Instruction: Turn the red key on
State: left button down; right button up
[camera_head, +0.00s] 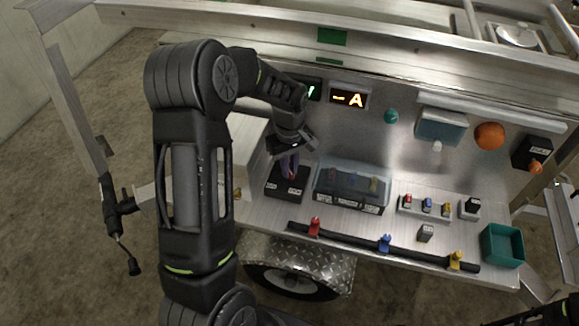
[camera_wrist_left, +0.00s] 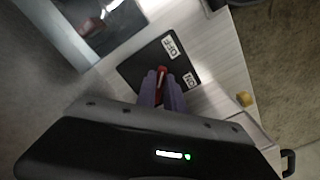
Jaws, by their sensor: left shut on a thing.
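The red key (camera_wrist_left: 162,73) shows as a thin red strip between the fingers in the left wrist view. It sits on a black plate (camera_wrist_left: 135,70) with white OFF and ON labels. In the head view the plate (camera_head: 284,188) lies at the left end of the metal shelf. My left gripper (camera_wrist_left: 164,88) is shut on the red key, its purple-grey fingers on either side of it. It also shows in the head view (camera_head: 289,165), reaching down over the plate. The fingers hide most of the key. My right gripper is not seen; only a dark piece of arm shows at the lower right.
A clear covered box (camera_head: 350,182) stands right of the plate. A black bar (camera_head: 350,240) with red, blue and yellow clips runs along the front. A teal bin (camera_head: 502,246) is at the right end. Displays (camera_head: 348,98) are on the back panel.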

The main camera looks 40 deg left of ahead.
pick_arm(q)
jog(key=shift+m, duration=0.3)
jog(key=m+b, duration=0.1)
jog(key=m, duration=0.2)
jog(key=shift+s+a, duration=0.15)
jog(key=m, duration=0.4)
jog(key=shift+s+a+m+b, duration=0.15)
jog(key=shift+m+b, duration=0.2)
jog(key=shift+m, duration=0.05)
jog(key=m, duration=0.4)
jog(key=shift+a+m, duration=0.25)
jog(key=shift+m, duration=0.05)
jog(key=m, duration=0.4)
jog(key=shift+a+m, duration=0.2)
jog(key=shift+m, duration=0.2)
jog(key=c, duration=1.4)
grip_release()
jog(key=shift+c, duration=0.2)
jog(key=shift+r, duration=0.1)
